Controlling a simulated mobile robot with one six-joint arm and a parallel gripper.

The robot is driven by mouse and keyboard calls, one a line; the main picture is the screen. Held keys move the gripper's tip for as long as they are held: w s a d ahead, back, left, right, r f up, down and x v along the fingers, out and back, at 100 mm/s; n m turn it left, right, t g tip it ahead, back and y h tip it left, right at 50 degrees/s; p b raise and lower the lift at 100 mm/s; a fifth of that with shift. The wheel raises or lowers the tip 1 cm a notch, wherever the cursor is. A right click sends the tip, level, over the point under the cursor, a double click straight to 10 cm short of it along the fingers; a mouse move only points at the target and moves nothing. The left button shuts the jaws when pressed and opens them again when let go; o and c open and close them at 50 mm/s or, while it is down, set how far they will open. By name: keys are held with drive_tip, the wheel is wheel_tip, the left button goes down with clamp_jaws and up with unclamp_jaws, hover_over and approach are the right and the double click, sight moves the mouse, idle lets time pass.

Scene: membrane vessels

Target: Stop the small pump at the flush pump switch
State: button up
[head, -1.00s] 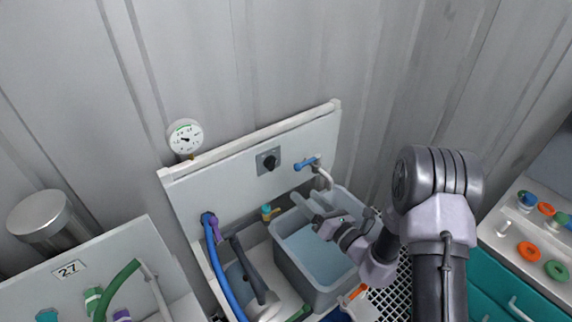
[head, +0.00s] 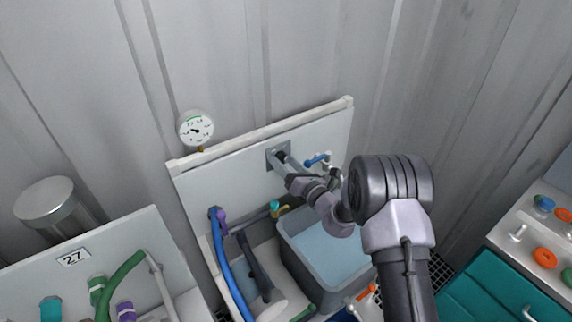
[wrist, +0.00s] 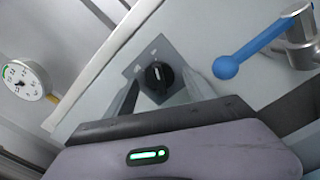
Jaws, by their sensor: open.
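The flush pump switch is a black rotary knob (wrist: 157,77) with a white mark, on a grey square plate (wrist: 141,68). The plate also shows on the white back panel in the head view (head: 270,160). My gripper (wrist: 160,92) is open, one finger on each side of the knob in the wrist view. In the head view my gripper (head: 283,158) reaches the plate and hides most of the knob. I cannot tell whether the fingers touch the knob. The small pump cannot be made out.
A blue-handled tap (wrist: 238,62) is close right of the switch. A pressure gauge (head: 196,128) is on the upper left. A grey water tub (head: 313,277) stands below my arm. Blue and green hoses run at the left.

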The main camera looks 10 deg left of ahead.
drive_tip(key=c, duration=1.4)
drive_tip(key=shift+o, duration=0.2)
drive_tip(key=shift+n, duration=0.3)
drive_tip(key=n+b, duration=0.4)
drive_tip(key=n, duration=0.1)
drive_tip(key=shift+f+n, duration=0.15)
drive_tip(key=shift+n, duration=0.15)
drive_tip(key=n+b, duration=0.3)
drive_tip(key=n, duration=0.1)
drive_tip(key=shift+n+b, duration=0.6)
drive_tip(key=shift+n, duration=0.2)
drive_tip(key=o, duration=1.4)
drive_tip(key=shift+c, duration=0.2)
